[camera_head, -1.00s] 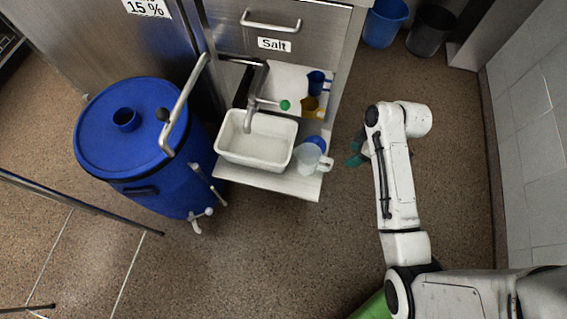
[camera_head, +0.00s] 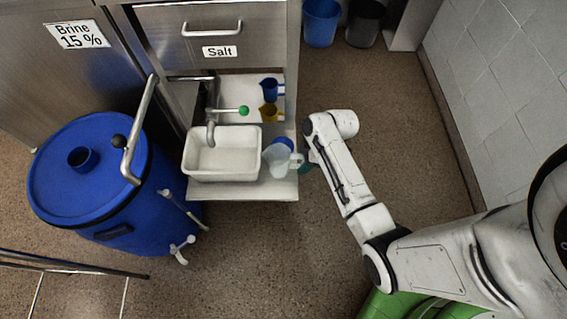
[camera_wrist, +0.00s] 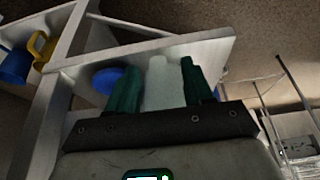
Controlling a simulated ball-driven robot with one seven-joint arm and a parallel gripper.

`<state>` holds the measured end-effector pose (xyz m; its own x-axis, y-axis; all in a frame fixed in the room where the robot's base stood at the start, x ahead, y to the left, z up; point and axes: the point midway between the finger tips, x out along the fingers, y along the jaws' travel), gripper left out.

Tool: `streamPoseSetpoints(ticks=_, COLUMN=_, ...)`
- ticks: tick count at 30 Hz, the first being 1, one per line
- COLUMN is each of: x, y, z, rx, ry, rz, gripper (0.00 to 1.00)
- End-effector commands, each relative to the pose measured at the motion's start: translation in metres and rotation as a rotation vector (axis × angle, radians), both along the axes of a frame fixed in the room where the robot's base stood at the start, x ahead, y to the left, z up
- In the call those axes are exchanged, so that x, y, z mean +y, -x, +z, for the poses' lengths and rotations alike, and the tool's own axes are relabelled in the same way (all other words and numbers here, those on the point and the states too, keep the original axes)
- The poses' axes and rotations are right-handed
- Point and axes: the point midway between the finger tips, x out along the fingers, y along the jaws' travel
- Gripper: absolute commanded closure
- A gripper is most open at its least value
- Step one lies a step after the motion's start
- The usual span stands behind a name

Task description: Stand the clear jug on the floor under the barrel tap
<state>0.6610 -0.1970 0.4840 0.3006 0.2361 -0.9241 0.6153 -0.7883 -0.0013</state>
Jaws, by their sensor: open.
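The clear jug (camera_head: 277,163) stands on the steel shelf, right of the white basin, with its handle facing right. The blue barrel (camera_head: 84,190) stands on the floor at the left. Its white tap (camera_head: 182,250) sticks out low at its front right. In the head view my gripper is mostly hidden behind my arm; a bit of teal finger shows right beside the jug's handle. In the wrist view my gripper (camera_wrist: 160,67) is open, its two teal fingers on either side of a pale translucent part, apparently the jug's handle (camera_wrist: 159,88). I cannot tell whether they touch it.
A metal rail (camera_head: 70,265) crosses the lower left. Floor before the shelf (camera_head: 265,260) is clear.

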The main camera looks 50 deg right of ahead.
Motion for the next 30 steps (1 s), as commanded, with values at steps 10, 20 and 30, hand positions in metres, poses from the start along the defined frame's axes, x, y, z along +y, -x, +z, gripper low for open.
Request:
streamPoseSetpoints(ticks=10, x=0.0036, y=-0.0056, z=-0.0153, rx=-0.001, ry=0.001, rz=-0.001, gripper=0.49)
streamPoseSetpoints(ticks=20, x=0.0036, y=-0.0054, z=-0.0153, rx=-0.001, ry=0.001, rz=0.000, gripper=0.74)
streamPoseSetpoints(ticks=30, x=0.0037, y=-0.0054, z=-0.0153, rx=-0.001, ry=0.001, rz=0.000, gripper=1.00)
